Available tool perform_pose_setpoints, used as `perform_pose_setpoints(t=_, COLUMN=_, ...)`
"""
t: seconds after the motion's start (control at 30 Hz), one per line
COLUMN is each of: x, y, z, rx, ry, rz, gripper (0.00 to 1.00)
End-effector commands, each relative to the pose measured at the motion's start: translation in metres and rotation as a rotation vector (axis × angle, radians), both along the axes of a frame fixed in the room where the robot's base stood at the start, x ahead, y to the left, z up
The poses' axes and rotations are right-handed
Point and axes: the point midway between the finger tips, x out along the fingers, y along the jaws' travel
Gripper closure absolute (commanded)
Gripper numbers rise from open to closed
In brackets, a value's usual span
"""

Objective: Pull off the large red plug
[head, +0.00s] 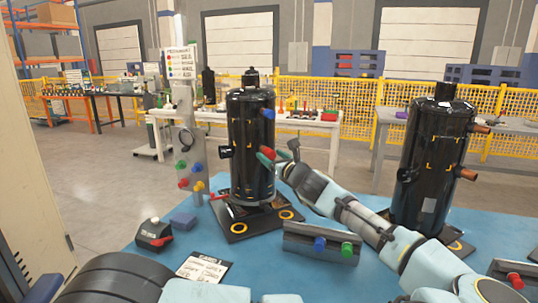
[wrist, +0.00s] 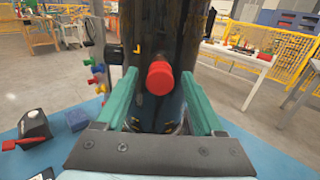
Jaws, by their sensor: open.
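The large red plug (wrist: 160,78) sticks out of the front of the left black compressor (head: 250,140), pointing toward the wrist camera. In the head view the plug (head: 269,152) shows partly behind a finger. My gripper (wrist: 159,76) is open, with one green finger on each side of the plug. Gaps show between the plug and both fingers, so I see no contact. In the head view my gripper (head: 266,157) is at the compressor's right side. A blue plug (head: 268,113) sits higher on the same compressor.
A second compressor (head: 434,160) with copper stubs stands right on the blue surface (head: 175,262). A post (head: 186,110) carries coloured plugs. A red-black box (head: 154,234) and a card (head: 205,267) lie left.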

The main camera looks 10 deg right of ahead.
Motion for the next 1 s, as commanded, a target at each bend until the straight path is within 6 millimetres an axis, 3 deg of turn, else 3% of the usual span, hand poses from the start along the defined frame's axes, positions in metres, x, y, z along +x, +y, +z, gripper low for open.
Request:
perform_pose_setpoints(t=0.57, x=0.0000, y=0.0001, z=0.0000, rx=0.000, ry=0.000, rz=0.000, gripper=0.30)
perform_pose_setpoints(t=1.0, x=0.0000, y=0.0001, z=0.0001, rx=0.000, ry=0.000, rz=0.000, gripper=0.80)
